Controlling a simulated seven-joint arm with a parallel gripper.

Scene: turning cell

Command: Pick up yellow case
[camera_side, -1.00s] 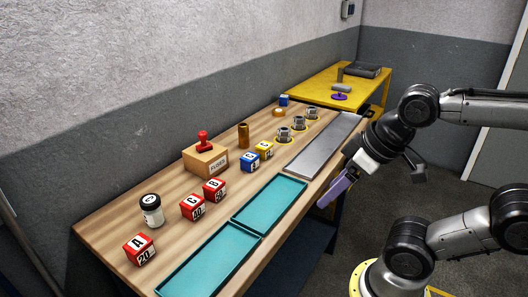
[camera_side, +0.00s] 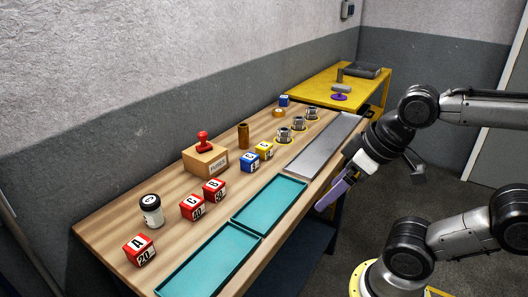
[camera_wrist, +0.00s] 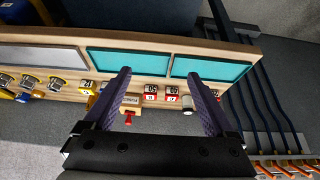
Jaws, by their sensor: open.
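The yellow case (camera_side: 265,149) is a small cube with a dark letter and white label, standing on the wooden bench. It is right beside the blue case (camera_side: 249,162), between it and the metal collets. My gripper (camera_side: 322,204) hangs off the bench's front edge, clear of the yellow case and apart from everything. In the wrist view my gripper (camera_wrist: 159,75) has its two purple fingers wide apart with nothing held between them.
Two teal trays (camera_side: 240,228) and a grey metal plate (camera_side: 290,168) line the bench front. Red cases (camera_side: 193,207), a white jar (camera_side: 151,210) and a wooden box (camera_side: 197,160) with a red stamp stand behind. Several metal collets (camera_side: 284,135) are near the yellow case.

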